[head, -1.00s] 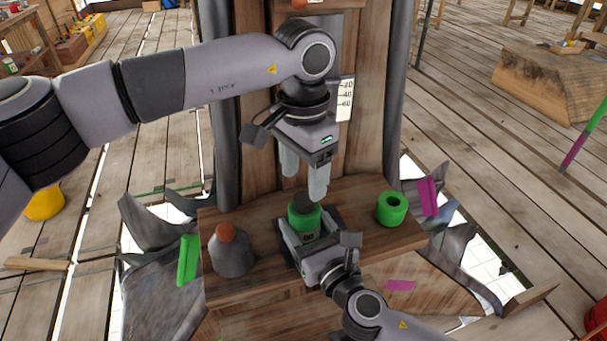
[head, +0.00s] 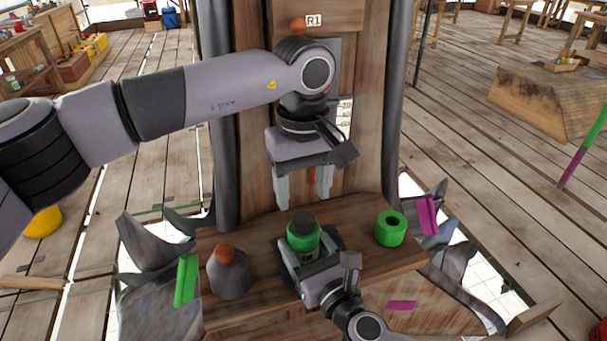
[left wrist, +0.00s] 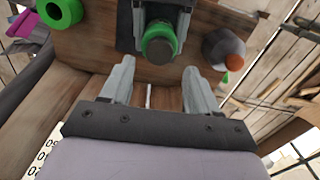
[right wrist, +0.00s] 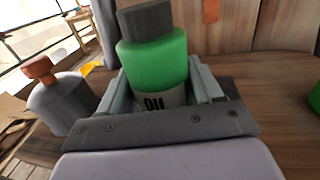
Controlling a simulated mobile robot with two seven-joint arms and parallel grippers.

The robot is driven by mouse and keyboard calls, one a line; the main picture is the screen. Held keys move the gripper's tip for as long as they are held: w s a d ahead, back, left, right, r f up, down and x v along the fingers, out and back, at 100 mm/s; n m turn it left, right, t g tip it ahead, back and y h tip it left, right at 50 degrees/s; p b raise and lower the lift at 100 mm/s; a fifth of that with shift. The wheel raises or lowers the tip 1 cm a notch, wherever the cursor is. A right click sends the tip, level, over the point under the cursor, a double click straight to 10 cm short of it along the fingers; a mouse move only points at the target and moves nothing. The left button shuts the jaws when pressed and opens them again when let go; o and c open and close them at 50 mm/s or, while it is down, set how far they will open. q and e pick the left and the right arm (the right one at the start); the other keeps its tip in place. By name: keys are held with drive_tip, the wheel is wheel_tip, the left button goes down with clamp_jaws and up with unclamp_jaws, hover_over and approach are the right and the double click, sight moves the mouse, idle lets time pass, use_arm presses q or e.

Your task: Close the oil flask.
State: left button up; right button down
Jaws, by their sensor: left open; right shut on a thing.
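The green oil flask (head: 303,241) stands upright on the wooden shelf, with a dark cap (head: 303,220) on its top. In the right wrist view the flask (right wrist: 153,62) carries an "OIL" label, and the cap (right wrist: 145,20) sits on its neck; I cannot tell how tightly. My right gripper (head: 305,265) is shut on the flask's lower body. My left gripper (head: 304,196) is open and empty, above and behind the flask. In the left wrist view the cap (left wrist: 158,48) lies beyond the open fingers, apart from them.
A grey bottle with an orange top (head: 230,275) stands left of the flask. A green ring-shaped roll (head: 390,229) stands to the right. The wooden post (head: 270,120) rises close behind my left gripper. Bare shelf (head: 350,225) lies between flask and roll.

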use_arm(q)
drive_tip(key=n, duration=0.5)
drive_tip(key=shift+r, duration=0.15)
drive_tip(key=n, duration=0.3)
drive_tip(key=shift+r, duration=0.15)
drive_tip(key=n, duration=0.3)
drive_tip(key=shift+r, duration=0.1)
drive_tip(key=n, duration=0.4)
drive_tip(key=shift+r+n, duration=0.15)
drive_tip(key=shift+n, duration=0.25)
drive_tip(key=n, duration=0.4)
drive_tip(key=shift+r+n, duration=0.15)
drive_tip(key=shift+n, duration=0.25)
drive_tip(key=n, duration=0.3)
drive_tip(key=shift+r, duration=0.15)
drive_tip(key=n, duration=0.7)
drive_tip(key=shift+r, duration=0.2)
